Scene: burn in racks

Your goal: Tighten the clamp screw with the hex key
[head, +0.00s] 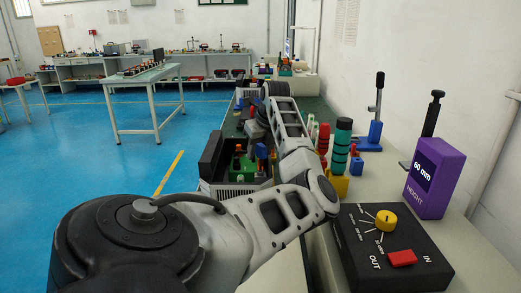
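My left arm comes in from the lower left, bends at its elbow and reaches away over the bench. My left gripper (252,104) is small, dark and far off at the end of that arm, above the far part of the bench. Its fingers cannot be made out, so I cannot tell whether it is open or holds anything. I cannot make out a hex key or a clamp screw; the arm covers part of the bench. My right gripper is out of view.
A black control box (388,252) with a yellow knob and red switch stands near right, beside a purple height display (432,177) reading 60 mm. A green-black post (341,147) and a blue lever clamp (373,133) stand behind. Open blue floor (90,150) lies left.

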